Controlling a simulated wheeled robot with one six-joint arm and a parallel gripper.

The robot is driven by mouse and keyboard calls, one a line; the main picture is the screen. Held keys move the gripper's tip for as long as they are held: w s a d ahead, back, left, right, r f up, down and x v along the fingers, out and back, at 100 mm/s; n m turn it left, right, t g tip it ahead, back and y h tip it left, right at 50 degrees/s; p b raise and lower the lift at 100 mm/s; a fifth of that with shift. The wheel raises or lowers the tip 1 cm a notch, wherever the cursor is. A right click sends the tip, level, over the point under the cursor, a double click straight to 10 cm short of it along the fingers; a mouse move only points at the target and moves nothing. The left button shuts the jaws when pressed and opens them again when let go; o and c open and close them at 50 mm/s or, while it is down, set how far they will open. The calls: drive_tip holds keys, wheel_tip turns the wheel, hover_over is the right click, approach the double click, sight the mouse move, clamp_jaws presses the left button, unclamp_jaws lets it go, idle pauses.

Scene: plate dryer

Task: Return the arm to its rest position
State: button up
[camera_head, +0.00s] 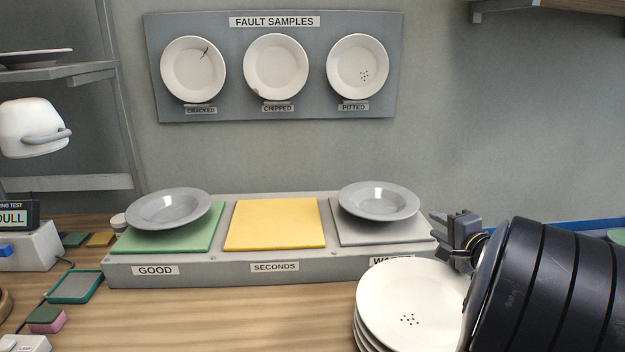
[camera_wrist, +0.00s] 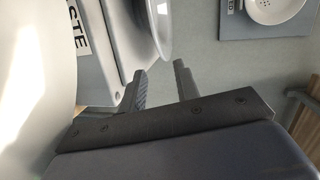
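My gripper (camera_head: 449,224) is at the right end of the sorting stand in the head view, just above and behind the stack of white plates (camera_head: 410,300). In the wrist view its two fingers (camera_wrist: 160,82) are apart with nothing between them. A grey plate (camera_head: 378,201) rests on the grey waste pad, left of the gripper; its edge also shows in the wrist view (camera_wrist: 158,28). Another grey plate (camera_head: 168,208) rests on the green good pad. The yellow seconds pad (camera_head: 275,225) is bare. The top white plate has dark specks.
The sorting stand (camera_head: 215,268) crosses the table behind the plate stack. A fault sample board (camera_head: 230,100) with three plates hangs on the wall. A shelf (camera_head: 545,8) juts out at the upper right.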

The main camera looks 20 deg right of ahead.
sight(415, 212)
drive_tip(key=p+x, duration=0.1)
drive_tip(key=x, duration=0.9)
drive_tip(key=shift+w, duration=0.2)
drive_tip(key=shift+w+f, duration=0.1)
drive_tip(key=shift+f, duration=0.15)
drive_tip(key=shift+r, duration=0.25)
